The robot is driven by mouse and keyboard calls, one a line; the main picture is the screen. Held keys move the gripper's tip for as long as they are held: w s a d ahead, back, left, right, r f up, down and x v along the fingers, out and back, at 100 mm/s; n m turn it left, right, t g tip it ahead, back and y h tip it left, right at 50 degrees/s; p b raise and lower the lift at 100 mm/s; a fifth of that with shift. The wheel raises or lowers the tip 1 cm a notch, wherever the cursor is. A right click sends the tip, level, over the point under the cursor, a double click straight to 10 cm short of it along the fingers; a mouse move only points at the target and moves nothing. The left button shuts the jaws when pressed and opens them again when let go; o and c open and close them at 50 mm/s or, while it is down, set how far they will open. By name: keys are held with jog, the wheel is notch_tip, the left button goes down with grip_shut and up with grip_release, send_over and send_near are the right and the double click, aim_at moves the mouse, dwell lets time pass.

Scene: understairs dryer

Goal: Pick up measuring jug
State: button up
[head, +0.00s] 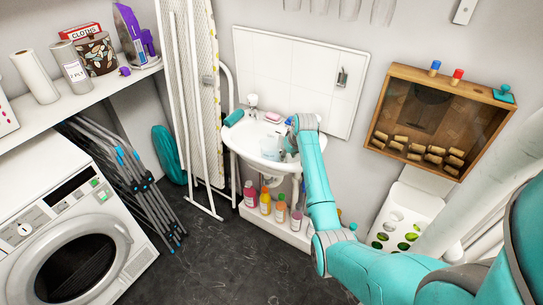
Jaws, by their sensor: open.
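My gripper (291,143) is at the right side of the white wash basin (250,142), at the end of my turquoise arm. It is open, small in the picture and partly covered by my wrist. A small pale, greyish shape at the basin beside the fingers may be the measuring jug, but I cannot make it out for certain. I cannot tell whether the fingers touch it.
A soap dish (273,117) and a teal roll (233,118) lie on the basin's back rim. Several coloured bottles (265,201) stand below. A wooden wall cabinet (430,120) hangs at right. A washer-dryer (70,245) and folded racks (130,185) stand left. The middle floor is clear.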

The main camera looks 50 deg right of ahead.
jog(key=shift+x, duration=1.5)
jog(key=shift+r, duration=0.1)
jog(key=shift+c, duration=0.2)
grip_shut()
jog(key=shift+w+r, duration=0.1)
jog(key=shift+r, duration=0.05)
